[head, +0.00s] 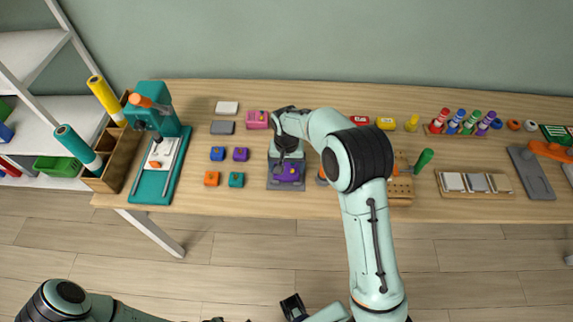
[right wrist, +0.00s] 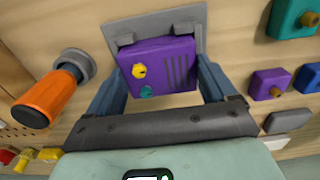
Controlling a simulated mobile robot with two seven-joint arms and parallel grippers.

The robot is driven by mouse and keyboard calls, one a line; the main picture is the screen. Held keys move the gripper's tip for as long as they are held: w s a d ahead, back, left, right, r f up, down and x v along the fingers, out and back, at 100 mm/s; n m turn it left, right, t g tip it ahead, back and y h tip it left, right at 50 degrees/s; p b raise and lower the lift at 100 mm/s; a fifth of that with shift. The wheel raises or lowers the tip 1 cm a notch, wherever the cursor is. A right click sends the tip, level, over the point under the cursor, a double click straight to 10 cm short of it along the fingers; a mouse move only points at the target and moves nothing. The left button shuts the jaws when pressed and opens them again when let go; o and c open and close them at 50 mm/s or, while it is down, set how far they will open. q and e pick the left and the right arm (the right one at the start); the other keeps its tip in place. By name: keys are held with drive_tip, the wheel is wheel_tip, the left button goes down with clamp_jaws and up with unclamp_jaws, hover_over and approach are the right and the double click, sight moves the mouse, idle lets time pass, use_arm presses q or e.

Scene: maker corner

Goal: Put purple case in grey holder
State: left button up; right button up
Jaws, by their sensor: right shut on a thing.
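The purple case (head: 288,172) is a small box with a yellow knob, a teal knob and dark slots, seen close in the right wrist view (right wrist: 160,68). My right gripper (head: 287,160) is shut on it, with blue fingers at both sides. The grey holder (head: 287,187) is a flat plate on the bench; its upper part with two dark tabs shows in the right wrist view (right wrist: 150,27). The case overlaps the holder in both views; I cannot tell whether it is seated or just above. My left arm shows at the bottom left of the head view; its jaws are unclear.
Small blue (head: 217,153), purple (head: 240,154), orange (head: 211,178) and teal (head: 236,180) blocks lie left of the holder, with a pink case (head: 257,119) behind. A teal press (head: 155,150) stands farther left. An orange-handled tool (right wrist: 45,98) is close beside my right gripper.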

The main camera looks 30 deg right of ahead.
sight(287, 168)
drive_tip(key=o, duration=0.9)
drive_tip(key=shift+f, duration=0.15)
wheel_tip(287, 168, up, 12)
drive_tip(key=p, duration=0.1)
drive_tip(key=shift+r, duration=0.25)
drive_tip(key=shift+f, duration=0.1)
